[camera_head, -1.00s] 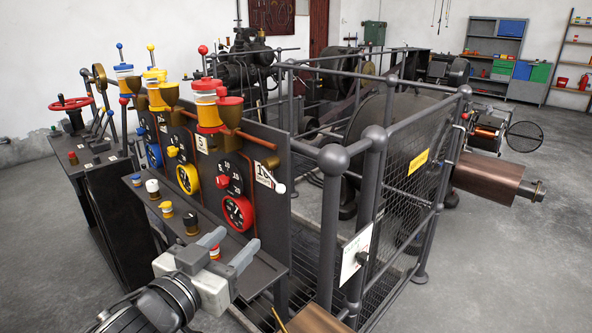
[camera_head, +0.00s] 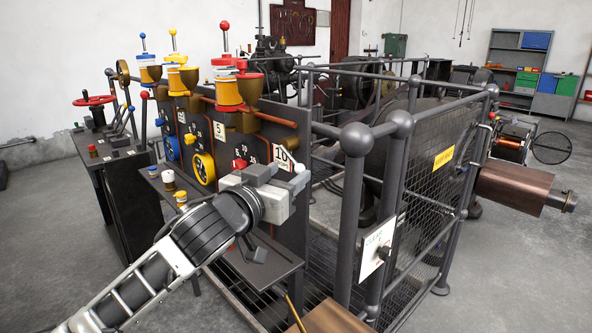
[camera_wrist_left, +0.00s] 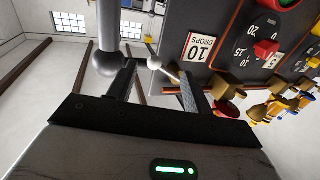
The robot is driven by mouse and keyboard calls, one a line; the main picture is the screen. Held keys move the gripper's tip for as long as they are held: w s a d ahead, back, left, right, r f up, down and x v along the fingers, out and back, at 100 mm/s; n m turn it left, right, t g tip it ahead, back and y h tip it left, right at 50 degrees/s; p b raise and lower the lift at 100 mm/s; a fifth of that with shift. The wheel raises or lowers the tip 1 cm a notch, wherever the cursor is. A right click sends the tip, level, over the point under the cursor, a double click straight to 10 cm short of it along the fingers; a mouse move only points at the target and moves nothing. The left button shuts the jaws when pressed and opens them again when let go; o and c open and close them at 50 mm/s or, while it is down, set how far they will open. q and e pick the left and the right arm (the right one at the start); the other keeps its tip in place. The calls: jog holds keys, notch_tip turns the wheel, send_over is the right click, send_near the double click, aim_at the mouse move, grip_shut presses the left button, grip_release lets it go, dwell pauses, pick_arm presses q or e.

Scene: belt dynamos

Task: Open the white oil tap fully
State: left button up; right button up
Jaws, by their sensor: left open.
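The white oil tap (camera_head: 300,168) is a small white ball on a thin lever, at the right edge of the dark panel beside the "10 drops" sign (camera_head: 285,156). In the left wrist view the white tap (camera_wrist_left: 154,63) shows in the gap between my fingers, its lever slanting toward the panel. My left gripper (camera_head: 280,177) is open, close in front of the tap; I cannot tell whether a finger touches it. The left gripper (camera_wrist_left: 156,84) also shows open and empty in the wrist view. My right gripper is not in view.
Red, yellow and blue oilers (camera_head: 230,90) stand along the panel top, with dials below. A shelf (camera_head: 268,262) with small knobs runs under the panel. A grey railing post (camera_head: 353,200) and mesh guard (camera_head: 425,200) stand just right of the tap.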

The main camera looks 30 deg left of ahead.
aim_at(296, 164)
pick_arm(q)
jog(key=shift+w+d, duration=0.1)
jog(key=shift+w, duration=2.15)
jog(key=shift+c, duration=0.3)
